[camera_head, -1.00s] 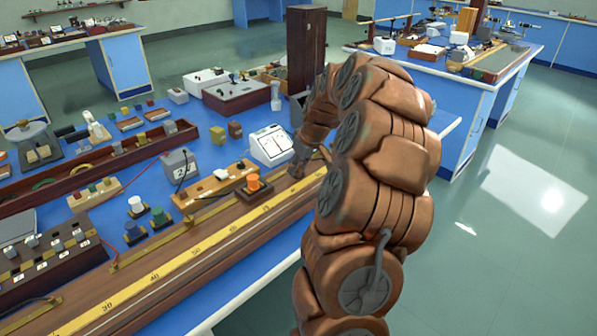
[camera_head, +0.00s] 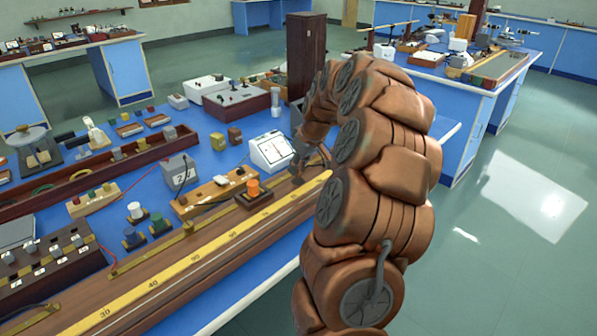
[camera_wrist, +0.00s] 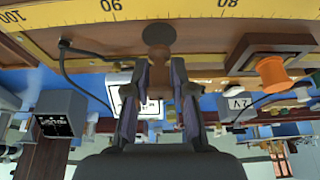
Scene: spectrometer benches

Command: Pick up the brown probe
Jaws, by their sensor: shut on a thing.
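I cannot tell whether the probe touches the wood. In the head view my gripper (camera_head: 297,164) is small, at the far end of the wooden rail beside the white meter (camera_head: 270,150). My arm partly hides it there, and the probe cannot be made out.
An orange spool on a wooden block (camera_wrist: 271,72) stands to one side of the gripper. A grey box (camera_wrist: 62,113) with a dark cable (camera_wrist: 85,85) is on the other side. Several instruments crowd the blue bench (camera_head: 215,160). Open floor (camera_head: 500,250) lies to the right.

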